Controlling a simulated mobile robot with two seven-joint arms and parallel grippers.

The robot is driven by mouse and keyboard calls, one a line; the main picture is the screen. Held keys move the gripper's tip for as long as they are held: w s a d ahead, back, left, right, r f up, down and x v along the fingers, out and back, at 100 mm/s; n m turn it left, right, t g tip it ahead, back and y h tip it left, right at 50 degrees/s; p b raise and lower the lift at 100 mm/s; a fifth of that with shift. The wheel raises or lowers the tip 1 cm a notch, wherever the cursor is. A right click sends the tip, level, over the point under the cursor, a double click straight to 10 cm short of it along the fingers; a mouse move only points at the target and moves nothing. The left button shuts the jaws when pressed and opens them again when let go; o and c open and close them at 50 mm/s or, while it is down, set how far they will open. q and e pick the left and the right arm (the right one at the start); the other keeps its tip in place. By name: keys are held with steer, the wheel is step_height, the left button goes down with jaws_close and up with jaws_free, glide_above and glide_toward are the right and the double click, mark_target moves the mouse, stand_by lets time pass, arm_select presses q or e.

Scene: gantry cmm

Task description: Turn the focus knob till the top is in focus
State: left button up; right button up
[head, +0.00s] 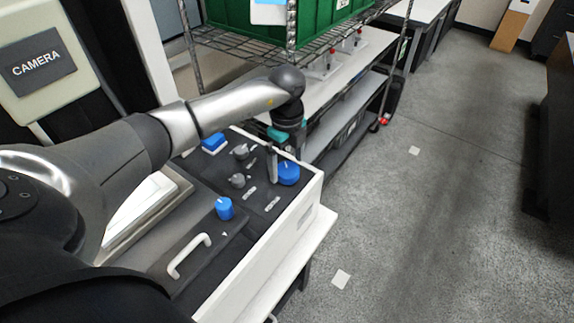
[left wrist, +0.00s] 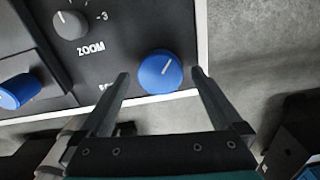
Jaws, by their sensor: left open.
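The blue round focus knob (head: 289,172) stands at the far right corner of the dark control panel (head: 262,222). In the left wrist view the blue knob (left wrist: 160,73) carries a white line slanting to the upper right. My left gripper (head: 283,163) is open and points down at this knob. In the left wrist view, the open left gripper (left wrist: 160,75) has one finger on each side of the knob, with gaps visible. The label beside the knob is partly hidden by the left finger. My right gripper is not in view. No display of the top shows.
A grey zoom knob (left wrist: 70,24) is close by. Another blue knob (head: 224,208) and a white handle (head: 190,257) are on the near side of the panel. A wire shelf (head: 262,48) with green bins (head: 238,20) stands behind. Open floor lies to the right.

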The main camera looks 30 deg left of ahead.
arm_select(q)
steer(key=shift+f, duration=0.6)
steer(key=c, duration=1.3)
